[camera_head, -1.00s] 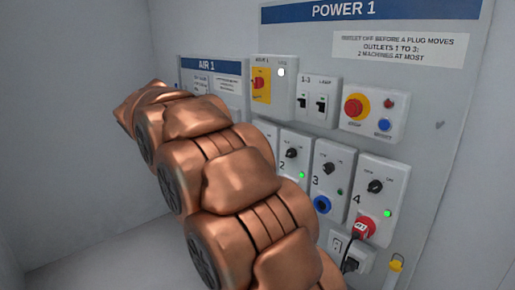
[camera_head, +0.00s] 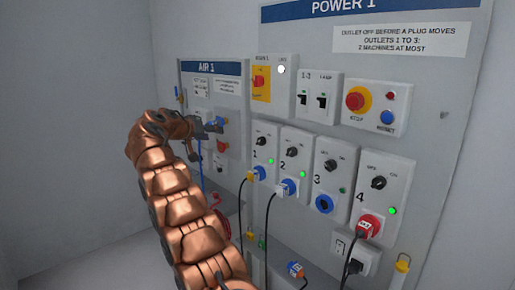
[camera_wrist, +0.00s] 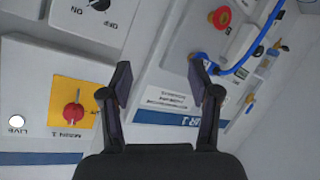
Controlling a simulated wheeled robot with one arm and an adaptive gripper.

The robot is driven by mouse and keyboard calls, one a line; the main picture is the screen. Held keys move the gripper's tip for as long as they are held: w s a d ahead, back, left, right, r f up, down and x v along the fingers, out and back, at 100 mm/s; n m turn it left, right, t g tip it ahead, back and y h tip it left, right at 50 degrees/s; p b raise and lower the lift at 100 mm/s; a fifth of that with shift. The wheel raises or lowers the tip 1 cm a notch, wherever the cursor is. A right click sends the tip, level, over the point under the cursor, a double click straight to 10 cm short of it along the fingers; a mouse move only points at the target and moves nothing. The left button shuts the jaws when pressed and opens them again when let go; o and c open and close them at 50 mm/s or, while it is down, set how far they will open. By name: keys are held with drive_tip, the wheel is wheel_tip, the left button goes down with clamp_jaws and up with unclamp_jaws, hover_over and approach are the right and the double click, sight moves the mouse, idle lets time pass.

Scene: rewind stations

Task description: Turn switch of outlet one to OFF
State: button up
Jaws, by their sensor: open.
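Outlet one (camera_head: 264,151) is a light box at the left of the outlet row, with a dark rotary switch (camera_head: 261,141) and a lit green lamp (camera_head: 271,161). A blue plug (camera_head: 259,173) sits in its socket. The exact pointing of the switch is too small to tell. In the upside-down wrist view, a dark knob marked OFF (camera_wrist: 100,5) shows at the top left; it looks like the switch of outlet one. My gripper (camera_head: 213,127) is left of outlet one, in front of the AIR 1 panel. In the wrist view my gripper (camera_wrist: 159,68) is open and empty, apart from the knob.
Outlets two (camera_head: 296,152), three (camera_head: 335,172) and four (camera_head: 384,190) stand to the right. Cables hang below. The AIR 1 panel (camera_head: 228,88) is left.

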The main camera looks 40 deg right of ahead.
drive_tip(key=d+f+m+g+h+b, duration=0.1)
drive_tip(key=d+f+m+h+b, duration=0.15)
drive_tip(key=d+m, duration=0.2)
drive_tip(key=g+h+b, duration=0.1)
drive_tip(key=g+h, duration=0.1)
drive_tip(key=g, duration=0.1)
approach(258, 143)
drive_tip(key=w+d, duration=0.1)
drive_tip(key=w+a+m+t, duration=0.1)
drive_tip(key=w+a+m, duration=0.1)
drive_tip(key=a+m, duration=0.25)
drive_tip(key=shift+g, duration=0.6)
drive_tip(key=s+d, duration=0.1)
drive_tip(key=d, duration=0.2)
drive_tip(key=s+d, duration=0.1)
drive_tip(key=d, duration=0.3)
drive_tip(key=s+d, duration=0.2)
drive_tip(key=d, duration=0.1)
drive_tip(key=shift+d+f, duration=0.2)
drive_tip(key=shift+d, duration=0.1)
drive_tip(key=shift+w+d+r+p, duration=0.1)
drive_tip(key=shift+w+d+p, duration=0.05)
drive_tip(key=shift+w+p, duration=0.15)
drive_tip(key=shift+d, duration=0.85)
drive_tip(key=shift+d+r, duration=0.1)
drive_tip(key=shift+d, duration=0.25)
drive_tip(key=shift+w+a, duration=0.1)
drive_tip(key=c, duration=1.2)
